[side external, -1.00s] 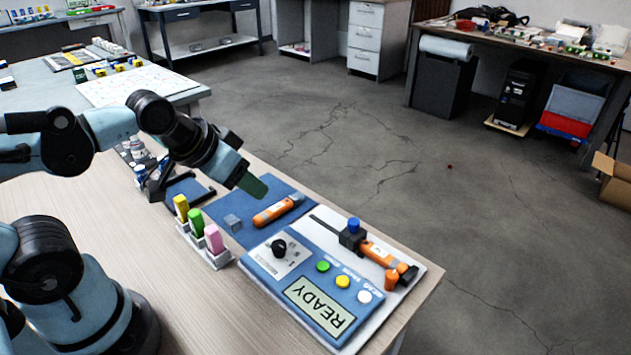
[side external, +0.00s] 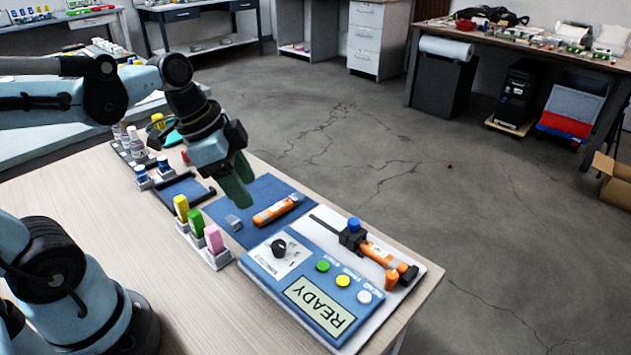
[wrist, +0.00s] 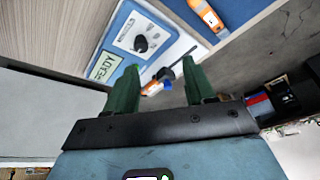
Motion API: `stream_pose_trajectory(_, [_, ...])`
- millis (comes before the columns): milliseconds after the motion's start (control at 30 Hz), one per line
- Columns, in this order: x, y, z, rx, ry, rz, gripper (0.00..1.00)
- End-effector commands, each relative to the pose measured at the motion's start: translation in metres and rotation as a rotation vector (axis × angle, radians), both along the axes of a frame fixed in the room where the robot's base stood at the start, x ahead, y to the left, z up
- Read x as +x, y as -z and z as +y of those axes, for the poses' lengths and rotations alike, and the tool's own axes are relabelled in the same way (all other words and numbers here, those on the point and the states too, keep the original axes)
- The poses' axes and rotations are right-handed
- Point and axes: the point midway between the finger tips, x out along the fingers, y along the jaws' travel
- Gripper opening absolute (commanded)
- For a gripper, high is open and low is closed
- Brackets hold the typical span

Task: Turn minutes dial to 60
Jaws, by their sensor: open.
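The minutes dial is a black round knob (side external: 279,247) on a white label plate at the left end of the blue device (side external: 262,262), whose screen reads READY. The knob also shows in the wrist view (wrist: 141,43), beyond my fingers. My gripper (side external: 240,190) has green fingers and hangs above the blue mat, up and to the left of the knob in the side view. In the wrist view the two fingers (wrist: 160,85) are apart with nothing held between them. The gripper does not touch the knob. The dial's fine markings are too small to read.
An orange handheld tool (side external: 277,209) lies on the blue mat (side external: 225,207). Yellow, green and pink items stand in a white rack (side external: 218,256) beside the device. Another orange tool (side external: 378,254) sits in a black holder with a blue knob (side external: 353,225). Coloured buttons (side external: 343,281) line the device.

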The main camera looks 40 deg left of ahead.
Motion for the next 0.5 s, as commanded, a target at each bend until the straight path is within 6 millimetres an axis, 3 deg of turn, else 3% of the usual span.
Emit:
stream_pose_trajectory(233, [-0.002,-0.011,-0.004,-0.042,0.373,0.024,0.54])
stream_pose_trajectory(500, [-0.001,-0.008,-0.008,-0.057,0.477,0.017,0.54])
